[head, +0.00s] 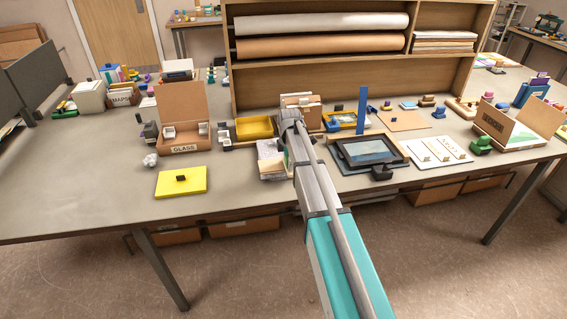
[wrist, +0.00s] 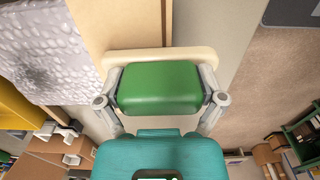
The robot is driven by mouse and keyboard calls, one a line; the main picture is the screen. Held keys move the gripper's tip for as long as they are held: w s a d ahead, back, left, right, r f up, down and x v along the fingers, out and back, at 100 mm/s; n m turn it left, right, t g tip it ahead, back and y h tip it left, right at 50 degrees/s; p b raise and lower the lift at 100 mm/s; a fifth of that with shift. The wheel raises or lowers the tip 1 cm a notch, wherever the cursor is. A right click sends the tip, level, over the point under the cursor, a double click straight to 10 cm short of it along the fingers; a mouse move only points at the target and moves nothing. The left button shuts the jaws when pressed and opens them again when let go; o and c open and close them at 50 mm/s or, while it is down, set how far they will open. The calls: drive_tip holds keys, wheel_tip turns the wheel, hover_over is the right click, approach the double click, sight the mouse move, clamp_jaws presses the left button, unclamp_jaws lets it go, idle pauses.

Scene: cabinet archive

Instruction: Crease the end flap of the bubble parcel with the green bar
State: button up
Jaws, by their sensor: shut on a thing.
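The bubble parcel shows in the wrist view as a pale grey, bumpy sheet (wrist: 45,48) at upper left. In the head view it is a pale stack (head: 270,151), partly behind my arm. A smooth tan strip (wrist: 117,25), which looks like its end flap, lies along its edge. My gripper (wrist: 161,88) is shut on the green bar (wrist: 160,85), a rounded green block with a cream edge piece beyond it. The cream piece overlaps the tan strip in the wrist view; I cannot tell if they touch. In the head view my arm hides the bar's grip.
A yellow tray (head: 255,128) stands just behind the parcel. A dark framed picture (head: 368,151) lies to the right, with a blue upright (head: 362,108) behind it. The GLASS box (head: 183,138) and a yellow board (head: 181,182) are left. The table's front edge is close.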

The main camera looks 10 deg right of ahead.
drive_tip(key=shift+d, duration=0.3)
drive_tip(key=shift+w+d+r, duration=0.1)
drive_tip(key=shift+d, duration=1.1)
wheel_tip(320, 180, up, 5)
drive_tip(key=p, duration=0.5)
drive_tip(key=shift+r+p, duration=0.1)
drive_tip(key=shift+p, duration=0.2)
drive_tip(key=shift+a, duration=0.1)
drive_tip(key=b, duration=0.3)
hover_over(268, 171)
wheel_tip(268, 171, down, 3)
drive_tip(key=shift+r, duration=0.2)
drive_tip(key=shift+f, duration=0.25)
